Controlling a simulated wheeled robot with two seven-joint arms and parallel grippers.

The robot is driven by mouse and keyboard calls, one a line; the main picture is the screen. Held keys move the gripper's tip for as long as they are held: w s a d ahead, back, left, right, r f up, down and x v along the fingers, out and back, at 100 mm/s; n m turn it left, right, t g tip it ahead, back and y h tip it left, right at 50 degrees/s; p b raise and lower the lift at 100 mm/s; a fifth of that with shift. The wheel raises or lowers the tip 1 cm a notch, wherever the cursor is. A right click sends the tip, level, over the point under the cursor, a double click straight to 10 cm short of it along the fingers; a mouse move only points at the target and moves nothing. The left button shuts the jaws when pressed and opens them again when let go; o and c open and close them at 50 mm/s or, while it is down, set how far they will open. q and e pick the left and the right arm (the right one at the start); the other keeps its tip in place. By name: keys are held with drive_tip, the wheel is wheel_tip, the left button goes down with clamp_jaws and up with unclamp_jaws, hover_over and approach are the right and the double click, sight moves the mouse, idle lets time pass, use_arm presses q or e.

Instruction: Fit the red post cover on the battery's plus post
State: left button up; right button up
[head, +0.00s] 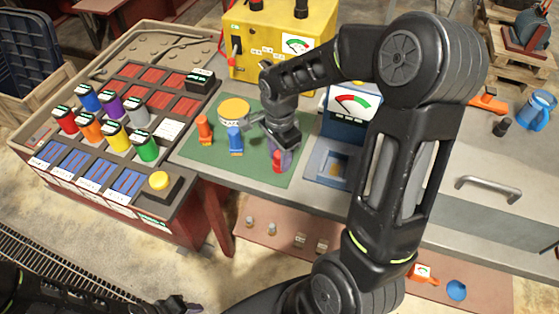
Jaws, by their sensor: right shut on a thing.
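My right gripper (279,152) points down over the green mat (210,154) on the grey bench. It is shut on a small red piece, which looks like the red post cover (277,162); its lower end shows below the fingers, at or just above the mat. I cannot tell whether it touches the mat. My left gripper (188,307) shows only partly at the bottom edge, low and away from the bench; its jaws are not clear. I cannot pick out the battery or its plus post for sure; my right arm covers much of the bench.
On the mat stand an orange-red piece (204,130), a blue piece (235,140) and a yellow disc (234,110). Behind is a yellow machine (270,45); a blue gauge unit (345,127) stands right. A rack of coloured cans (115,137) is left. A low shelf (275,256) runs in front.

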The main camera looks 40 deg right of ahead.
sight(279, 154)
clamp_jaws()
drive_tip(key=shift+r, duration=0.15)
wheel_tip(279, 154, up, 10)
drive_tip(key=shift+f+b, duration=0.15)
drive_tip(key=shift+b, duration=0.45)
idle(0.5)
